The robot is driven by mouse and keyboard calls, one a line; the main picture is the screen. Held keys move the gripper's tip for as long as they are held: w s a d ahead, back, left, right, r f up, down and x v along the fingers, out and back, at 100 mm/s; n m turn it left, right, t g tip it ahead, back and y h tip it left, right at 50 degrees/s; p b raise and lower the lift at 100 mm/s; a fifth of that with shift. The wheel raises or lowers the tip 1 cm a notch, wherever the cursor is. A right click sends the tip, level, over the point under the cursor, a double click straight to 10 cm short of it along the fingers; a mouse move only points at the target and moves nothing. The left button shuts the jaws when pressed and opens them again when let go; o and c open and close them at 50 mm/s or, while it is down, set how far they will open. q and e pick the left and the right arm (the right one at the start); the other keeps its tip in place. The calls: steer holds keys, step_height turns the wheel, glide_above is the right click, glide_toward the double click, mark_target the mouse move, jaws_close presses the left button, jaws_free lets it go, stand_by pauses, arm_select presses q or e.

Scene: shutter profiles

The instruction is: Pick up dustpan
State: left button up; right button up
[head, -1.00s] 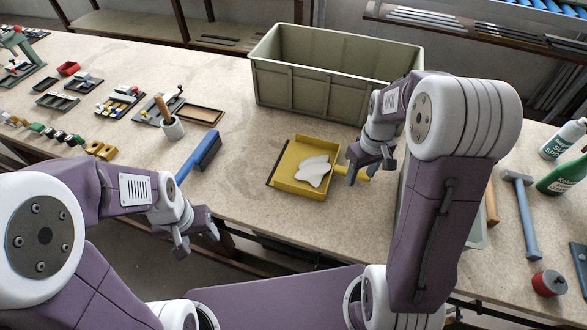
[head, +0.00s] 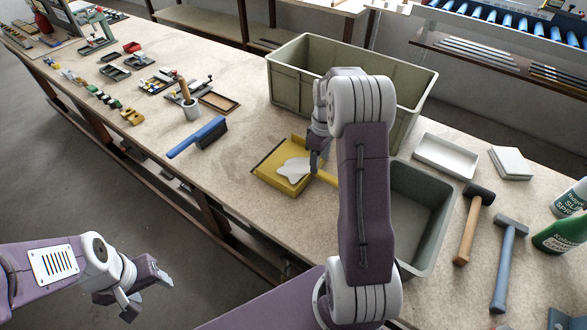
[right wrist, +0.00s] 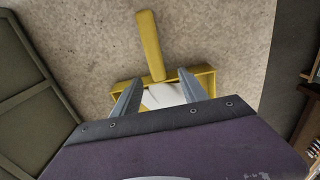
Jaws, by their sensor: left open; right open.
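The yellow dustpan (head: 276,181) lies on the workbench with a white flat patch (head: 294,170) in its pan. Its yellow handle (head: 326,177) points right in the head view, partly behind my right arm. In the right wrist view the handle (right wrist: 150,46) points up and away, beyond the fingertips. My right gripper (head: 317,158) is open and empty over the handle side of the pan; its two fingers (right wrist: 160,92) show on either side of the handle's base in the right wrist view. I cannot tell whether they touch it. My left gripper (head: 143,297) is open and empty, off the bench at lower left.
A large green-grey crate (head: 290,88) stands behind the dustpan. A grey bin (head: 425,205), a white tray (head: 446,155) and two hammers (head: 468,225) lie to the right. A blue brush (head: 198,137) lies left, with bare bench between it and the dustpan.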

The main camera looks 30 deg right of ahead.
mark_target(321, 173)
steer(key=shift+f, duration=0.75)
steer(key=shift+s+d+f, duration=0.2)
steer(key=shift+d+f, duration=0.05)
steer(key=shift+f, duration=0.05)
step_height(321, 173, down, 5)
steer(key=shift+d+f+p, duration=0.1)
steer(key=shift+d+p, duration=0.05)
steer(key=shift+p, duration=0.25)
jaws_close()
